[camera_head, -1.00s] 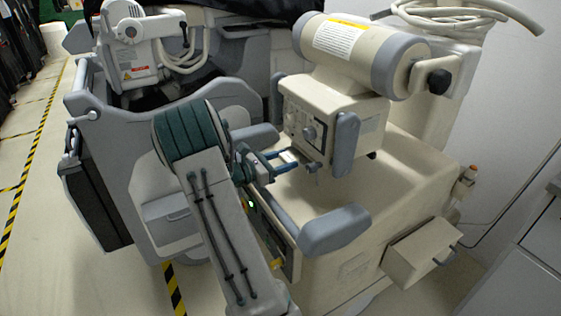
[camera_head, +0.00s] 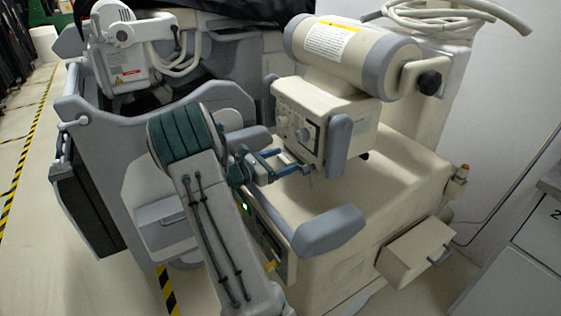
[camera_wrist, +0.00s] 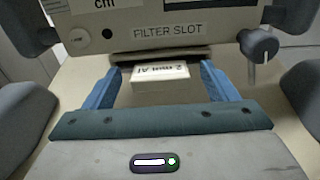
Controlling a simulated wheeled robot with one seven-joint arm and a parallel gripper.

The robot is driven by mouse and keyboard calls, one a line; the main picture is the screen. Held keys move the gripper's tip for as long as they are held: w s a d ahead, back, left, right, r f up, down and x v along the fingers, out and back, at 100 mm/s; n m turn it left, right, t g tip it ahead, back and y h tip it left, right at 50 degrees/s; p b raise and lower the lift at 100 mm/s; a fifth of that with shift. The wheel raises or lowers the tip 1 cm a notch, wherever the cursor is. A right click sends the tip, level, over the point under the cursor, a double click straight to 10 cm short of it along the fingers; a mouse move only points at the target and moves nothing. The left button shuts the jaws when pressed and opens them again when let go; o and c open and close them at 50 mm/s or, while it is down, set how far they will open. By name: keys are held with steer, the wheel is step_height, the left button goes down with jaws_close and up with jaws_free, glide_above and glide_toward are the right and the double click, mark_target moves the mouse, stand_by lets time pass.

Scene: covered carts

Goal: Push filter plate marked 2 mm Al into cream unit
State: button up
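The cream unit (camera_head: 300,98) has a box front with a knob above a broad cream base. In the wrist view its front (camera_wrist: 200,14) bears a "FILTER SLOT" label above a dark slot. The filter plate (camera_wrist: 160,79), a pale block reading "2 mm Al" upside down, sits at the slot below the label, its near end sticking out towards me. How far it is in is hidden. My gripper (camera_head: 293,161) is at the unit's lower front. Its blue fingers (camera_wrist: 160,68) are apart, one on each side of the plate, with visible gaps beside the block.
Grey handles flank the unit's front, and a small lever (camera_wrist: 257,48) hangs right of the slot. A grey padded bar (camera_head: 330,230) lies below my gripper. A grey cart (camera_head: 95,125) stands close on the left. Open floor lies at far left.

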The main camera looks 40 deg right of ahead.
steer(key=v, duration=1.4)
steer(key=shift+p, duration=0.4)
steer(key=shift+r, duration=0.1)
